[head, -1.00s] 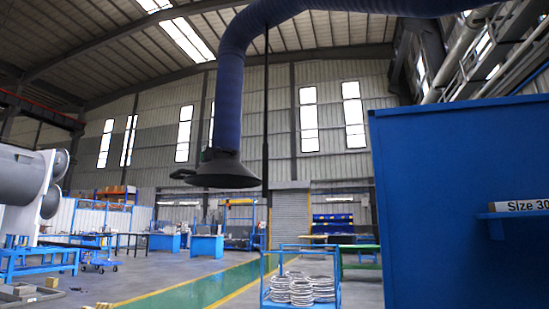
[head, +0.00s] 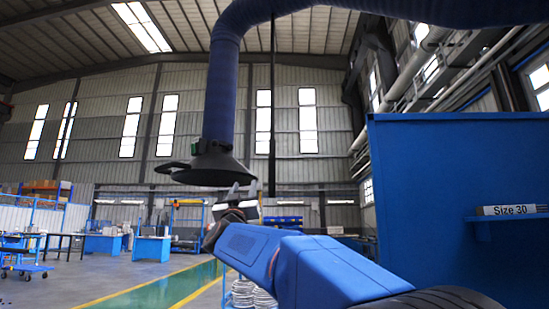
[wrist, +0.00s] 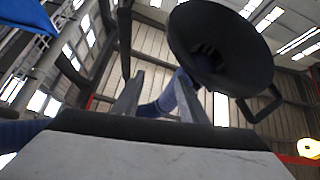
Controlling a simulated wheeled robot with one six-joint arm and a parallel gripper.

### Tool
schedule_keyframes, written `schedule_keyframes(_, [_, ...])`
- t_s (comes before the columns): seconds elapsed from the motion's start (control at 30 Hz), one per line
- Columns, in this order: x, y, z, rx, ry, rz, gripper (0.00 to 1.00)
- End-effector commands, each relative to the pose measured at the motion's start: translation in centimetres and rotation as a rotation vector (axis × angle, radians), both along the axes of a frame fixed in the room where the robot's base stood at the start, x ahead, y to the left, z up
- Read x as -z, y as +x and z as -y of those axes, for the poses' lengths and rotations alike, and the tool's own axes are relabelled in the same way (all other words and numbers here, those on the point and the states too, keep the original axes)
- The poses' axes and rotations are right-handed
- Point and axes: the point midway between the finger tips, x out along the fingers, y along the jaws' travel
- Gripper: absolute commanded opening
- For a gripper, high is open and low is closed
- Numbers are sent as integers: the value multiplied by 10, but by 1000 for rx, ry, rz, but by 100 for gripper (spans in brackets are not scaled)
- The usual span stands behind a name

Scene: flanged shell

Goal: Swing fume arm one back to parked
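The fume arm is a thick blue hose (head: 221,95) hanging down to a dark conical hood (head: 212,170). A dark loop handle (head: 171,167) sticks out from the hood's left side in the head view. My gripper (head: 244,187) points up, just below and right of the hood in that view. In the wrist view my gripper (wrist: 158,80) is open, its two fingers apart with nothing between them. The hood (wrist: 222,50) is up and right of the fingers there, and its handle (wrist: 266,106) is right of them. The fingers appear clear of both.
A thin dark pole (head: 272,110) hangs behind the hose. Below, a cart with coiled rings (head: 243,292) is partly hidden by my arm. Open floor lies left.

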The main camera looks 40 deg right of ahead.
Motion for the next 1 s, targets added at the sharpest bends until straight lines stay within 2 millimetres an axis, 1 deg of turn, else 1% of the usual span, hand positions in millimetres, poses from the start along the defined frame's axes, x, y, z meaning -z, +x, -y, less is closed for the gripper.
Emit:
schedule_keyframes(0.03, [-11,-6,13,58,-10,38,39])
schedule_keyframes(0.1, [-23,-16,26,128,-21,82,39])
schedule_keyframes(0.2, [-32,-27,38,194,-30,121,39])
schedule_keyframes(0.33, [-39,-31,45,226,-34,141,39])
schedule_keyframes(0.47, [-49,-28,53,228,-34,143,39])
schedule_keyframes(0.57, [-59,-24,64,228,-34,141,39])
schedule_keyframes(1.0, [-114,-2,114,226,-34,141,39])
